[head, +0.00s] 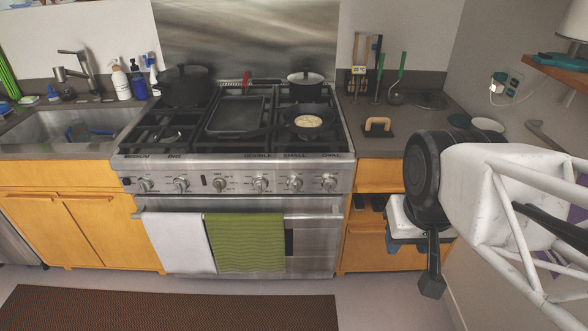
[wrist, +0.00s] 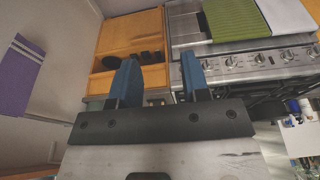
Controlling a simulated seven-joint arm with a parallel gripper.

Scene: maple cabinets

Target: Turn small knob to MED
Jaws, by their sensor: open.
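The small knob (head: 295,184) is on the stove's steel front panel, under the "SMALL" label, second from the right in the head view. It also shows in the wrist view (wrist: 231,62), where the stove appears turned around. Its pointer setting is too small to read. My gripper (wrist: 159,58) is open and empty, its two blue fingers spread in front of the wooden cabinet. In the head view my gripper (head: 393,242) is mostly hidden behind my wrist, to the right of the stove and well apart from the knob.
Other knobs line the panel, with the oval knob (head: 329,184) just right of the small one. White (head: 178,242) and green (head: 245,242) towels hang on the oven handle below. A pan (head: 308,121) with food sits on the burners. Space in front of the stove is clear.

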